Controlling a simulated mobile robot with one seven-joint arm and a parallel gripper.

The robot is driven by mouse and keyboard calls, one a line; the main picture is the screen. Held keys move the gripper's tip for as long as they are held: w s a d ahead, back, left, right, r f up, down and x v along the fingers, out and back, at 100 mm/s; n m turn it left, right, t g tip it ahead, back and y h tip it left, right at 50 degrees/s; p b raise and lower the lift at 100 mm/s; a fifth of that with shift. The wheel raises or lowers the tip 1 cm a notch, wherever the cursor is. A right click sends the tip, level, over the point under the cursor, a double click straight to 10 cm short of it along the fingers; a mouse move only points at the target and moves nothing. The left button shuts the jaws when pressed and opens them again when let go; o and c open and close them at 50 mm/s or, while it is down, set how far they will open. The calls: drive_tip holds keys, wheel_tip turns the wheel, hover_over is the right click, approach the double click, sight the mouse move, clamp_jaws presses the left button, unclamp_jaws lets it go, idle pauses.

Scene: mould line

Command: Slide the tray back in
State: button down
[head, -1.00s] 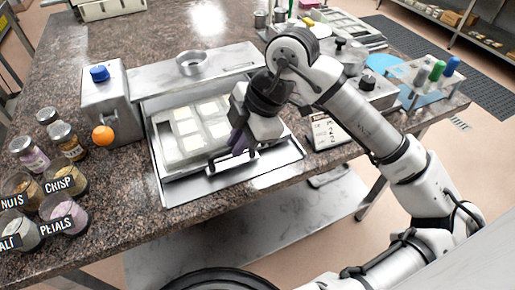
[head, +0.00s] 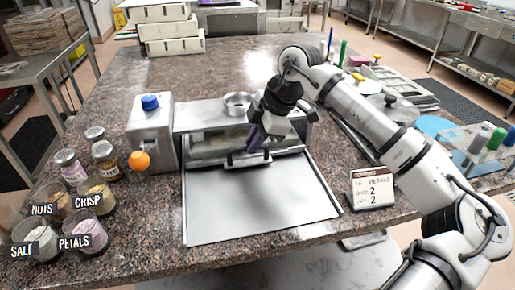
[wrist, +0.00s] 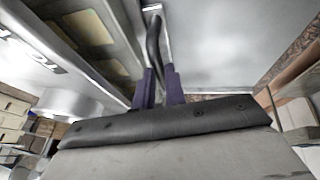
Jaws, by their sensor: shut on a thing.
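The tray (head: 224,156) is mostly inside the metal housing (head: 195,117), with its front edge at the slot opening. Pale blocks inside it show dimly in the shade. Its dark handle (head: 279,153) faces the front and also shows in the wrist view (wrist: 153,38). My gripper (head: 251,146) is in front of the slot, its purple fingers (wrist: 159,88) shut on the handle. The bare metal plate (head: 260,203) lies in front of the housing, clear of the tray. How deep the tray sits inside is hidden.
A grey box with a blue knob (head: 150,103) and an orange ball (head: 140,161) adjoins the housing's left side. Labelled jars (head: 90,236) stand at the left. A small sign (head: 371,188) stands right of the plate. A rack of coloured bottles (head: 486,150) is far right.

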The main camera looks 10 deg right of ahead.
drive_tip(key=shift+w+d+r, duration=0.1)
drive_tip(key=shift+w+r, duration=0.1)
drive_tip(key=c, duration=1.5)
unclamp_jaws()
drive_tip(key=shift+w+f, duration=0.1)
drive_tip(key=shift+f, duration=0.05)
drive_tip(key=shift+o, duration=0.2)
drive_tip(key=b+v, duration=0.1)
drive_tip(key=v, duration=1.3)
drive_tip(key=shift+f, duration=0.1)
